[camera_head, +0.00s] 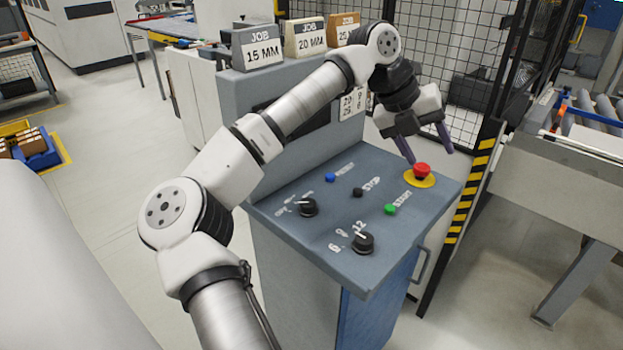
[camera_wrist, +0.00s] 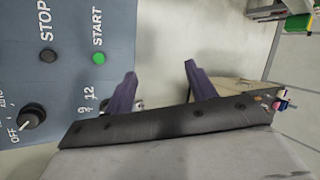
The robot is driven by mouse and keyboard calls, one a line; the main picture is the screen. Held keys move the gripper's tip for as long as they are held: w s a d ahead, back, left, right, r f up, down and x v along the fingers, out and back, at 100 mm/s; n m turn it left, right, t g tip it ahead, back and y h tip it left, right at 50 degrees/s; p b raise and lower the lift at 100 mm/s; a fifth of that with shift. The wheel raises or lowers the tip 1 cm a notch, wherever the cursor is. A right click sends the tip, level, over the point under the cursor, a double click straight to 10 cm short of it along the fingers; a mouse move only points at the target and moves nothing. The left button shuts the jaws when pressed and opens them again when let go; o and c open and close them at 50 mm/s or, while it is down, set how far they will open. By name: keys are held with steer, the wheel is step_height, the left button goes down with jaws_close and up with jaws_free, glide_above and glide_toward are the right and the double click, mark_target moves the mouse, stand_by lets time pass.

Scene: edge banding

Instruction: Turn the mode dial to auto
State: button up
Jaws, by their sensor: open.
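The mode dial (camera_head: 308,207) is a black knob on the left of the sloped blue-grey panel (camera_head: 385,185). In the wrist view the dial (camera_wrist: 32,117) sits at the left edge, with OFF and a partly cut-off AUTO beside it. Its white pointer appears to face OFF. My gripper (camera_head: 431,157) is open and empty above the panel's far right corner, well away from the dial. In the wrist view its two purple fingers (camera_wrist: 160,72) are spread apart, with nothing between them.
A red mushroom button (camera_head: 422,170) on a yellow base is close to my fingers in the head view. The panel also has a second dial (camera_head: 362,243) marked 6, 9, 12, a green START button (camera_head: 390,209), a dark STOP button (camera_head: 357,192) and a blue button (camera_head: 330,177).

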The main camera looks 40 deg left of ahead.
steer(key=s+a+f+n+g+y, duration=0.1)
steer(key=s+a+n+y, duration=0.2)
steer(key=a, duration=0.6)
steer(key=n+g+y+p, duration=0.1)
steer(key=n+g+y, duration=0.2)
glide_above(308, 202)
steer(key=f, duration=0.1)
step_height(308, 202, down, 13)
steer(key=b, duration=0.6)
steer(key=shift+d+r, duration=0.15)
steer(key=shift+r, duration=0.05)
steer(key=shift+f+b, duration=0.35)
steer(key=shift+f, duration=0.25)
steer(key=c, duration=1)
